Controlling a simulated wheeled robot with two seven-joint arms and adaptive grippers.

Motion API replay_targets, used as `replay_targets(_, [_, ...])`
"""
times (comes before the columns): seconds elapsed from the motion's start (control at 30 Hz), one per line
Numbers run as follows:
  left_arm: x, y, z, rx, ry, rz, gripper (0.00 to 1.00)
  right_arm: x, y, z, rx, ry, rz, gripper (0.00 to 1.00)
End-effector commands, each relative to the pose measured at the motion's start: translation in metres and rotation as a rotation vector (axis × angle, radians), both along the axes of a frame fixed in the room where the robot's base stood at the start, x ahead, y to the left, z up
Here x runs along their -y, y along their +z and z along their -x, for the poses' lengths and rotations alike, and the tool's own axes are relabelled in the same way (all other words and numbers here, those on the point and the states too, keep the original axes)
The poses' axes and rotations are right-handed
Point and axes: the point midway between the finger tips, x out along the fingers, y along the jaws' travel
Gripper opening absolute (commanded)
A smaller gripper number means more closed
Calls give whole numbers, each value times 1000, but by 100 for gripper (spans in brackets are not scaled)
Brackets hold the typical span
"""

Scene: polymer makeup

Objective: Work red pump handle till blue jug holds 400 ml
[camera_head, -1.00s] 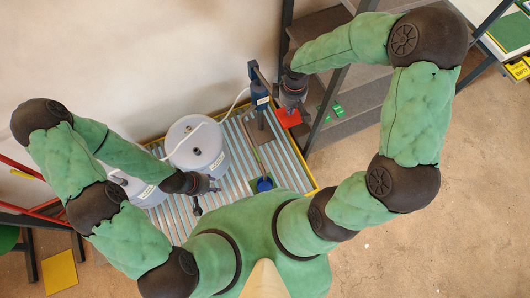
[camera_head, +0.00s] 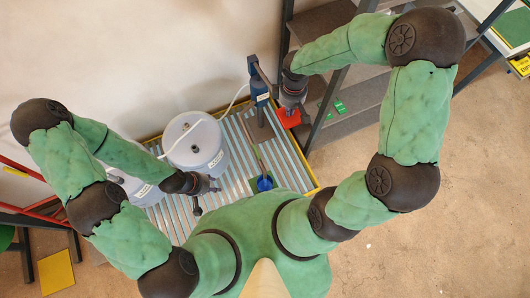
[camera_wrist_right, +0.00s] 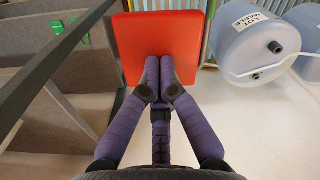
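The blue pump (camera_head: 259,88) stands upright on the striped platform (camera_head: 236,146). Its red handle (camera_head: 290,119) is a flat plate at the pump's right; it also fills the top centre of the right wrist view (camera_wrist_right: 158,42). My right gripper (camera_head: 292,97) is over it from above. In the wrist view its fingers (camera_wrist_right: 160,72) are together, tips against the plate's face. The blue jug (camera_head: 264,184) sits at the platform's near edge; its level and markings are too small to read. My left gripper (camera_head: 208,184) hangs left of the jug, apart from it; its fingers are unclear.
A large pale drum (camera_head: 195,142) with a white hose stands left of the pump, and another is partly under my left arm. A grey shelf rack (camera_head: 352,97) with dark posts stands close on the right. Open floor lies at lower right.

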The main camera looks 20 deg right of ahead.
Motion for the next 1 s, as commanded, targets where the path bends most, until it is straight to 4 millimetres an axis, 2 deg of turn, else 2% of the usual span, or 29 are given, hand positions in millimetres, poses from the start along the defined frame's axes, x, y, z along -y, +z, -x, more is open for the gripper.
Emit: replay_targets(1.0, [0,-38,0,0,0,0,40,0,-46,0,1,0,-1,0])
